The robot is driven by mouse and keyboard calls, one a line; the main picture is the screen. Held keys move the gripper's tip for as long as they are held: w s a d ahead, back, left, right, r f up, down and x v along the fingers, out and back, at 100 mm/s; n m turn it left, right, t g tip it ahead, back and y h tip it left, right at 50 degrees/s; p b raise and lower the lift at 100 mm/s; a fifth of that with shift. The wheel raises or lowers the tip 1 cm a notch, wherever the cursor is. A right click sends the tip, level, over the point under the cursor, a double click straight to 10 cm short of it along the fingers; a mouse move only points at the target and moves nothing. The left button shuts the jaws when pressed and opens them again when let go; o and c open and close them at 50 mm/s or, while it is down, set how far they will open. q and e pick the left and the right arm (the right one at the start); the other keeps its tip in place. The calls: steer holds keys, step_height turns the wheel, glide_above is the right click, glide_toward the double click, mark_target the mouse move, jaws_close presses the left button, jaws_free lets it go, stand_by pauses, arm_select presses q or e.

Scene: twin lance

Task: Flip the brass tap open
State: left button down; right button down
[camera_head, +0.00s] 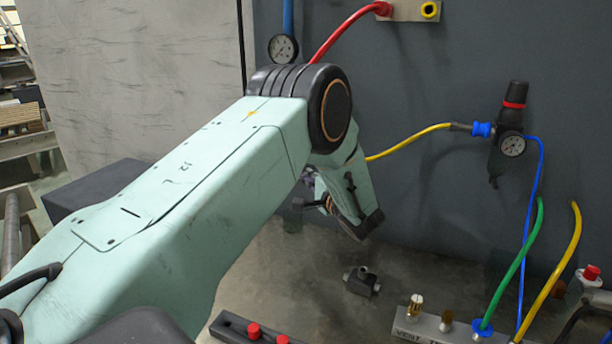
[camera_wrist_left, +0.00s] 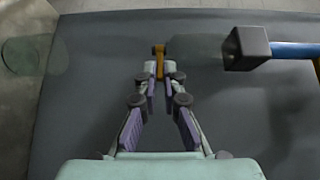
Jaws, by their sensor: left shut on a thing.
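My left arm reaches in from the left in the head view and bends down at its dark wrist joint; its fingertips are hidden there behind my own arm. In the left wrist view my left gripper (camera_wrist_left: 160,78) has its fingers drawn together at the tips on a small upright brass-coloured piece (camera_wrist_left: 159,60), which looks like the brass tap's lever. The tap's body and how far the lever is turned cannot be made out. The tap is not visible in the head view. My right gripper is not in view.
In the left wrist view a black block (camera_wrist_left: 246,48) on a blue pipe (camera_wrist_left: 293,50) lies right of the fingertips. In the head view a dark tee fitting (camera_head: 361,281) lies on the bench, near a rail (camera_head: 440,327) with fittings and hoses. A regulator (camera_head: 510,118) hangs on the wall.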

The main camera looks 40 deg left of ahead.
arm_select(q)
steer(key=n+g+b, duration=0.1)
steer(key=g+b, duration=0.1)
steer(key=b, duration=0.1)
steer(key=w+n+g+y+b, duration=0.1)
steer(key=n+g+b, duration=0.1)
steer(key=b, duration=0.1)
steer(key=shift+w+g, duration=0.15)
steer(key=shift+g, duration=0.15)
steer(key=c, duration=1.5)
jaws_free()
steer(key=d, duration=0.8)
steer(key=s+d, duration=0.1)
steer(key=d, duration=0.3)
